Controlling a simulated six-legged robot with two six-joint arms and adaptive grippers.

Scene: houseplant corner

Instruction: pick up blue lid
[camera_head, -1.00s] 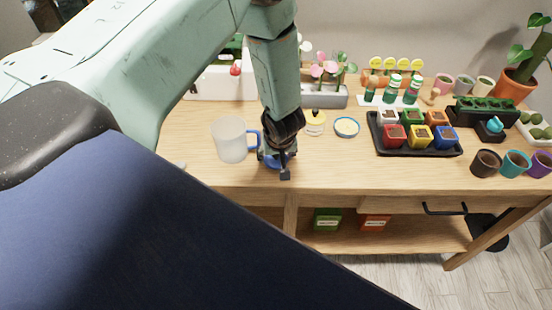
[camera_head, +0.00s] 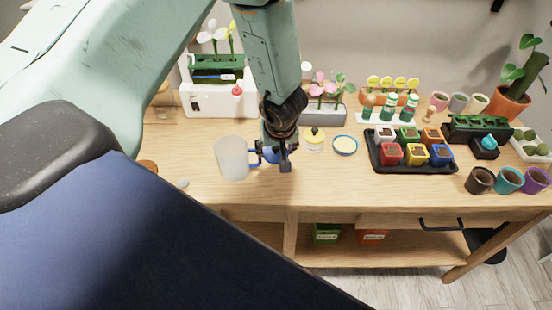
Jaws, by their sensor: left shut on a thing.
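The blue lid (camera_head: 271,155) shows in the head view, partly hidden behind the fingers of my left gripper (camera_head: 284,164). The gripper points down and is shut on the lid, which appears held a little above the wooden tabletop. Just left of it stands a frosted mug (camera_head: 231,158) with a blue handle; the handle looks very close to the lid, and I cannot tell whether they touch. My right gripper is out of view.
A yellow-lidded jar (camera_head: 314,139) and a blue-rimmed dish (camera_head: 345,146) stand right of the gripper. A black tray (camera_head: 412,166) holds several colored pots further right. The tabletop's front strip (camera_head: 330,190) is clear.

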